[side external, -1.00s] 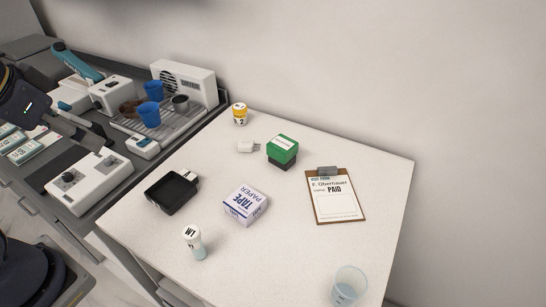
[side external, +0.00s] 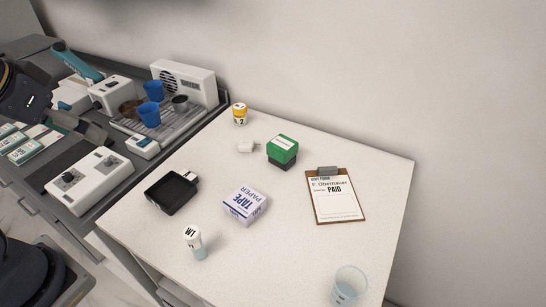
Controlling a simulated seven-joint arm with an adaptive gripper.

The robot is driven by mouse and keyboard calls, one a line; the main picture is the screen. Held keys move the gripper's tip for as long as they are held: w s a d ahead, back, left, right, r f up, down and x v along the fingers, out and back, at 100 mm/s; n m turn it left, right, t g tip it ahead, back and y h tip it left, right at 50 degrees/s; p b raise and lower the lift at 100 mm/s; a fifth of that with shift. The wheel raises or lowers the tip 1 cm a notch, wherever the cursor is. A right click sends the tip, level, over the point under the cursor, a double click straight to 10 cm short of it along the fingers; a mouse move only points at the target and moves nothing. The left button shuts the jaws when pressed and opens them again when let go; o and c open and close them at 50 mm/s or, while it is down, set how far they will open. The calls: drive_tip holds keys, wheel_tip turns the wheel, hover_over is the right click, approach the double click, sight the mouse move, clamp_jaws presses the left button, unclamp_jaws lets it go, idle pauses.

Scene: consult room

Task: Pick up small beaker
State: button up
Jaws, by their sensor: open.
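A clear, pale blue beaker (side external: 348,286) stands upright at the front right of the white table, partly cut off by the bottom edge of the side external view. It is the only clear beaker that I see. My gripper (side external: 98,134) is at the far left, above the grey counter, well apart from the beaker. It is open and no object shows between its fingers.
The white table (side external: 285,220) also holds a tape box (side external: 245,206), a white-capped W1 bottle (side external: 194,243), a black tray (side external: 170,193), a green box (side external: 282,150), a yellow-capped bottle (side external: 239,114) and a clipboard (side external: 335,197). Blue cups (side external: 149,114) stand on the counter's rack.

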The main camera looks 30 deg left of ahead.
drive_tip(key=w+r+n+t+y, duration=0.1)
drive_tip(key=w+r+n, duration=0.1)
drive_tip(key=w+r, duration=0.2)
drive_tip(key=w+d+m+t+h, duration=0.1)
drive_tip(key=w+d+m, duration=0.1)
drive_tip(key=w+d, duration=0.5)
drive_tip(key=w+d+m+h, duration=0.1)
drive_tip(key=w+d, duration=0.2)
drive_tip(key=d, duration=0.9)
drive_tip(key=s+d+f+m+h, duration=0.1)
drive_tip(key=s+d+f+m, duration=0.15)
drive_tip(key=d, duration=0.45)
drive_tip(key=s+d+f+m+h, duration=0.1)
drive_tip(key=d+f, duration=0.2)
drive_tip(key=d, duration=0.5)
drive_tip(key=s+d+f+m+g, duration=0.3)
drive_tip(key=s+d+f+m, duration=0.1)
drive_tip(key=s+d+f, duration=0.35)
approach(355, 286)
drive_tip(key=shift+w+d+f+h, duration=0.1)
drive_tip(key=shift+w+f+h, duration=0.1)
drive_tip(key=shift+f, duration=0.2)
drive_tip(key=shift+w+d+f+h, duration=0.15)
drive_tip(key=shift+w+f+h, duration=0.05)
drive_tip(key=shift+f, duration=0.25)
drive_tip(key=shift+a+x, duration=0.15)
drive_tip(key=shift+x, duration=1.35)
drive_tip(key=shift+a+x, duration=0.1)
drive_tip(key=shift+x, duration=1.45)
drive_tip(key=shift+c, duration=0.4)
